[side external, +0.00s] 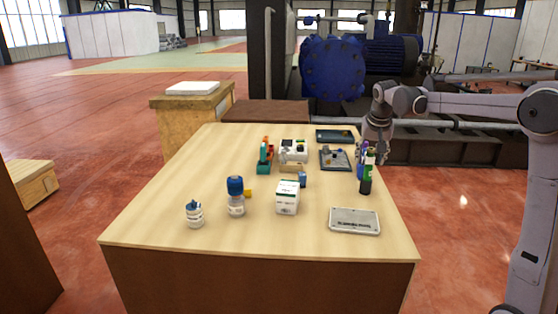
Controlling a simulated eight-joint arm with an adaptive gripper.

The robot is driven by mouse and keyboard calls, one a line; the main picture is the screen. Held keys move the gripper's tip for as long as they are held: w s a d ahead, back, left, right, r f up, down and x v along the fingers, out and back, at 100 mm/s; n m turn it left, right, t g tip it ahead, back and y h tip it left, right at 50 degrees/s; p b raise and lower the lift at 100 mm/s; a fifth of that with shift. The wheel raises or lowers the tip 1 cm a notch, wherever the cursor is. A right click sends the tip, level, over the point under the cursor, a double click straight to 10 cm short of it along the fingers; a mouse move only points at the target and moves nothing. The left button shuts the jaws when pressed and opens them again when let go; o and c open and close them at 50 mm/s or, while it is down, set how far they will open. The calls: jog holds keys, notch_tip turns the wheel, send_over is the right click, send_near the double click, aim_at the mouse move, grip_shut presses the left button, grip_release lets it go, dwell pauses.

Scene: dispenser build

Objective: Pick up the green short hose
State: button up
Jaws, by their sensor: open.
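I cannot make out the green short hose for certain. A small upright teal-green piece (264,154) stands left of centre on the wooden table (160,212), with an orange piece (269,144) beside it, but it is too small to tell whether it is a hose. My gripper (376,156) is open at the table's right side, pointing down, far to the right of the teal piece. It is just above or behind a dark green bottle (366,184) and a blue upright item (360,165). These partly overlap its fingers in the picture.
A white box (287,197), a blue-capped jar (236,205), a small white bottle (195,217) and a grey flat case (355,221) stand near the front. A white device (294,150) and dark tray (334,160) lie farther back. The table's left side is clear.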

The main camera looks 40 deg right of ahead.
jog(key=shift+x, duration=1)
grip_shut()
jog(key=shift+r, duration=0.15)
